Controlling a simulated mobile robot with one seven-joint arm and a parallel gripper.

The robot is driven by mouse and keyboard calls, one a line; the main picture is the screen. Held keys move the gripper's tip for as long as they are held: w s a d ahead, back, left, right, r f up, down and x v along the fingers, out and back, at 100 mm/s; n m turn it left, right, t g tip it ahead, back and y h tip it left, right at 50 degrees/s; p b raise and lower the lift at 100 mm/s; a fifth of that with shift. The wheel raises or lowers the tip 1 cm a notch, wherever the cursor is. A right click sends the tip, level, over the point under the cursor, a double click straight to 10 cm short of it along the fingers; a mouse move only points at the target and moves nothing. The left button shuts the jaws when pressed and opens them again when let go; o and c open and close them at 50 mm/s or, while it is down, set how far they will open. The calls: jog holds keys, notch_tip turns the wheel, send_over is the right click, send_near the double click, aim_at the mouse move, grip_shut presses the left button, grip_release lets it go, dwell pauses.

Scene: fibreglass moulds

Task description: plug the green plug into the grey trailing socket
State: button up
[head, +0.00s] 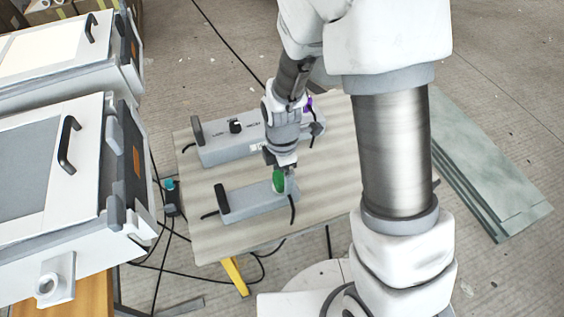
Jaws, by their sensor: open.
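The green plug (278,181) is at the right end of the nearer grey block, which looks like the grey trailing socket (248,202), on the small table. A black cable hangs beside that end. My gripper (281,166) points down at the plug, its fingers close around or just above its top. The gripper is open. The fingers and plug overlap in the view, so I cannot tell whether the plug is seated in the socket or only resting on it.
A longer grey box (222,152) with a dark knob stands behind on the table (325,190). A purple thing (308,104) shows beside my wrist. White machines (60,190) stand at the left. Black cables trail below. Greenish sheets (490,170) lie on the floor at right.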

notch_tip(320, 180, up, 17)
jog(key=p, duration=0.3)
jog(key=shift+r+p, duration=0.15)
jog(key=shift+p, duration=0.15)
jog(key=s+d+r+m+t+p, duration=0.2)
jog(key=s+d+r+m, duration=0.3)
jog(key=r+m, duration=0.5)
jog(key=s+d+r+m+t+p, duration=0.3)
jog(key=s+d+r+m, duration=0.2)
jog(key=s+r+m, duration=0.2)
notch_tip(320, 180, up, 3)
jog(key=m, duration=0.4)
jog(key=shift+s+d+f+t, duration=0.15)
jog(key=shift+s+d+t, duration=0.05)
jog(key=shift+d+t, duration=0.1)
